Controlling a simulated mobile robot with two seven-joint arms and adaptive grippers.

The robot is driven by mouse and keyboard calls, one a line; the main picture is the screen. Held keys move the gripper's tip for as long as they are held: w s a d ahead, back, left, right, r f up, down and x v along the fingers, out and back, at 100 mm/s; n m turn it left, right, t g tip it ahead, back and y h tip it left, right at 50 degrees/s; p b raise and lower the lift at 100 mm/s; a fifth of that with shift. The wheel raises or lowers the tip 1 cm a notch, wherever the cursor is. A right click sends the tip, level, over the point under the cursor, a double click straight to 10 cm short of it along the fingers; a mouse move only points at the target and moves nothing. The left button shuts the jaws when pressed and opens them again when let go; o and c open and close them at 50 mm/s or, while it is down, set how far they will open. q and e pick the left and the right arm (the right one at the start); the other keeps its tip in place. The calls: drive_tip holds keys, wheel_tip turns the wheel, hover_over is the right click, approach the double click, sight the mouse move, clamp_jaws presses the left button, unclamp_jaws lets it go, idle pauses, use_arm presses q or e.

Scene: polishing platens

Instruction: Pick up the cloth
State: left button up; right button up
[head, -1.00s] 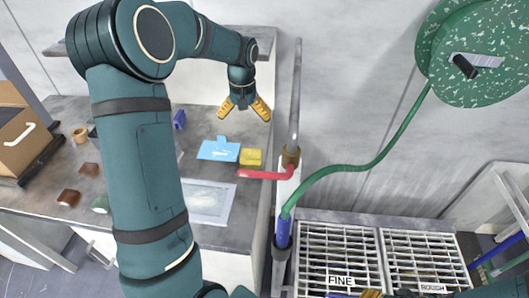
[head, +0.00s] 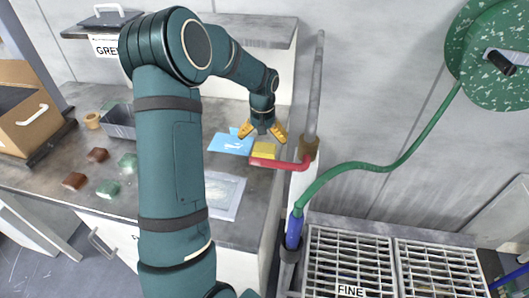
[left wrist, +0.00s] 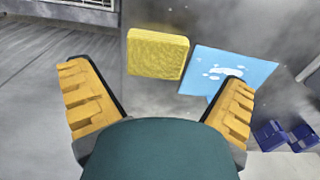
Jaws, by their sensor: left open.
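In the left wrist view the yellow pad (left wrist: 157,53) lies beyond and between the fingertips, untouched. A flat light-blue sheet or packet with white marks (head: 230,144) lies just left of it in the head view; it also shows in the left wrist view (left wrist: 225,70), partly behind a finger. My left gripper (head: 264,136) is open and empty above and just behind these two. My right gripper is not in view.
A pale sheet (head: 223,194) lies nearer on the counter (head: 240,225). Brown and green blocks (head: 98,155) and a grey bin (head: 119,120) stand left. Metal grates (head: 345,262) are at lower right.

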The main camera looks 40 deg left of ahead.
sight(264, 149)
use_arm(q)
drive_tip(key=shift+w+d+f+b, duration=0.1)
drive_tip(key=shift+f+b, duration=0.25)
drive_tip(key=shift+f, duration=1)
drive_tip(key=shift+w+f+b, duration=0.1)
drive_tip(key=shift+f+b, duration=0.25)
drive_tip(key=shift+f, duration=1)
drive_tip(key=c, duration=0.8)
